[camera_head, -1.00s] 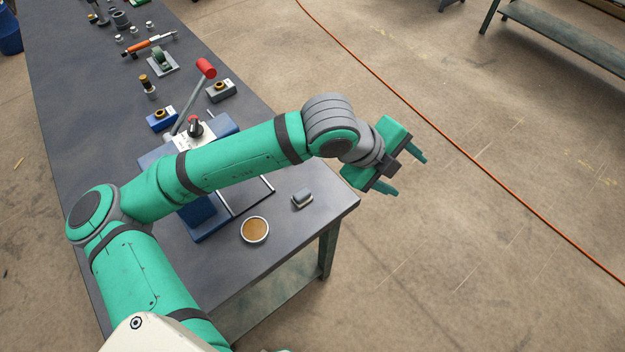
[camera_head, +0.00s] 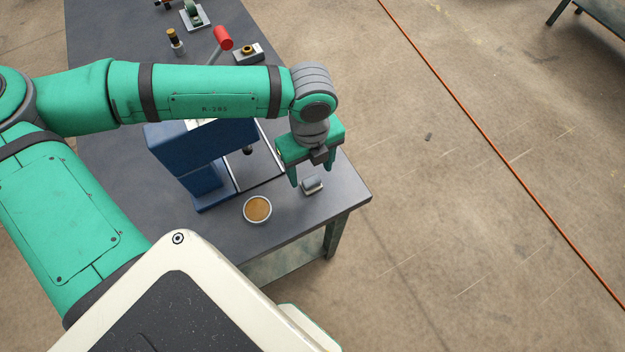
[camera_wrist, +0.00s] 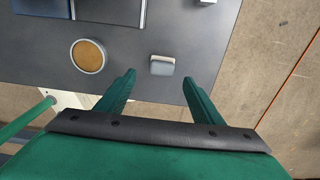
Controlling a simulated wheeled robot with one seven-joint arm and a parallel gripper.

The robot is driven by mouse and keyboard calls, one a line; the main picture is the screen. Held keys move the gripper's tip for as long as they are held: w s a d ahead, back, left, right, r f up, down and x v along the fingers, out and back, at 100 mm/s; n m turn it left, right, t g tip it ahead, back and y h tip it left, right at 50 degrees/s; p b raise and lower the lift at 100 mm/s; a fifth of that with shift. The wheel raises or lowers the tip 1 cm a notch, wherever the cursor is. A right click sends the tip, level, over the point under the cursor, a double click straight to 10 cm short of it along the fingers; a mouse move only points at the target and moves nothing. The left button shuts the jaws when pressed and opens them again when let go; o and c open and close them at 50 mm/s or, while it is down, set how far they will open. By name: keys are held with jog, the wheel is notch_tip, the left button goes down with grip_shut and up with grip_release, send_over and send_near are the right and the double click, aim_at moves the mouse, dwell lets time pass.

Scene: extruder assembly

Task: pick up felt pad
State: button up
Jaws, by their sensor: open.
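I cannot tell the exact height gap.
A round dish with brown contents (camera_head: 257,209) sits left of the block. A blue press (camera_head: 190,170) with a red-knobbed lever (camera_head: 223,38) stands farther left, partly behind my arm. The table's right edge (camera_head: 350,180) is close. Several small parts lie at the back.

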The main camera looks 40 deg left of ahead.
aim_at(311, 180)
jog(key=shift+a+f, duration=0.1)
jog(key=shift+f, duration=0.8)
jog(key=f, duration=0.3)
jog(key=shift+w+f, duration=0.25)
jog(key=shift+f, duration=0.45)
jog(key=c, duration=1.1)
